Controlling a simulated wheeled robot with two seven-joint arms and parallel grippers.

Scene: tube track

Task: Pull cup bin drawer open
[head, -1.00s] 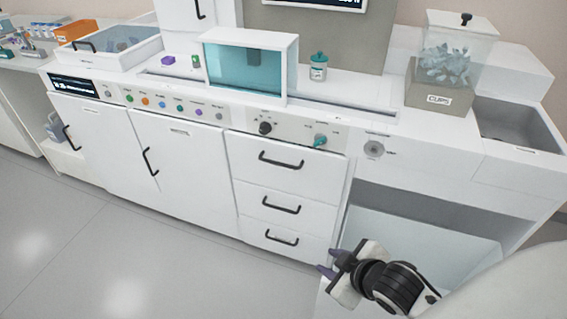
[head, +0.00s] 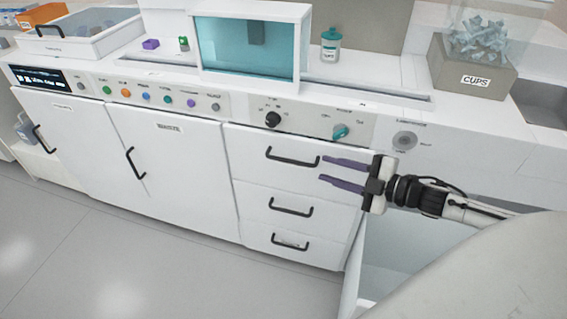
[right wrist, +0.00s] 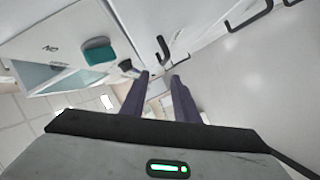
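Three white drawers are stacked under the counter in the head view, and all look shut. The top drawer (head: 262,174) has a black bar handle (head: 292,157). The middle drawer handle (head: 291,208) and bottom drawer handle (head: 289,243) show below. None has a readable label naming it the cup bin. My right gripper (head: 322,168) is open and empty, its two purple fingers pointing left, just right of the top handle in the picture. Contact cannot be told. The fingers also show apart in the right wrist view (right wrist: 161,75), with dark handles beyond. My left gripper is not in view.
A grey box labelled CUPS (head: 476,78), holding clear pieces, stands on the counter at right. A teal-lidded jar (head: 331,46) stands by the glass-fronted cabinet (head: 246,10). Knobs (head: 341,132) sit above the drawers. The floor (head: 110,262) in front is clear.

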